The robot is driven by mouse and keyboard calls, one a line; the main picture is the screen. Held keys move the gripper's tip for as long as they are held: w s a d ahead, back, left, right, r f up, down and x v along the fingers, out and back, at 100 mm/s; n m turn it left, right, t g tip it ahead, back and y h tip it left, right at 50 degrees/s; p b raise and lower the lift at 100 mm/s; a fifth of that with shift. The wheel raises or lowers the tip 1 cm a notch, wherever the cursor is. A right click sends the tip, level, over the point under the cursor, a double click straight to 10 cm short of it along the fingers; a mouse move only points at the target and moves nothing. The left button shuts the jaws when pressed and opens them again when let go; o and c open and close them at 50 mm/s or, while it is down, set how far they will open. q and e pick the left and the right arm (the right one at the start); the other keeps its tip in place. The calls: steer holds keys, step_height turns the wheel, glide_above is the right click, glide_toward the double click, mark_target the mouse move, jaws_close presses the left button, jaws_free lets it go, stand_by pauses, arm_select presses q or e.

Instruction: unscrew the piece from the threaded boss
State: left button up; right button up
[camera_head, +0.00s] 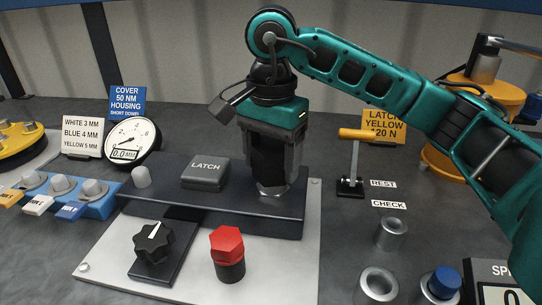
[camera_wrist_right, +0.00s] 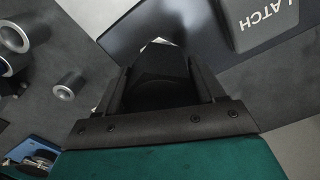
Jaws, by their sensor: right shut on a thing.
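My right gripper (camera_head: 272,180) reaches straight down onto the right part of the dark raised bar (camera_head: 225,208). It is shut on a piece (camera_wrist_right: 160,75), which looks dark with a bright metal edge in the right wrist view. In the head view a metal rim (camera_head: 272,189) shows below the fingers, at the bar's surface. The fingers hide most of the piece, and the threaded boss cannot be made out. Whether the threads are engaged cannot be told. My left gripper is not in view.
The LATCH block (camera_head: 205,174) stands just left of the gripper. A red hex knob (camera_head: 227,245) and a black pointer knob (camera_head: 153,243) stand in front. A yellow-handled tool (camera_head: 355,160), metal rings (camera_head: 379,284) and a blue-capped cylinder (camera_head: 441,284) stand at the right.

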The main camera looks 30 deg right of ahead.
mark_target(273, 145)
steer(key=n, duration=0.8)
steer(key=shift+s+d+n, duration=0.1)
steer(key=shift+n, duration=0.3)
steer(key=shift+r+p, duration=0.55)
steer(key=shift+r, duration=0.35)
steer(key=shift+r+p, duration=0.9)
steer(key=shift+r, duration=0.55)
steer(key=shift+r+p, duration=1.4)
steer(key=shift+r, duration=0.6)
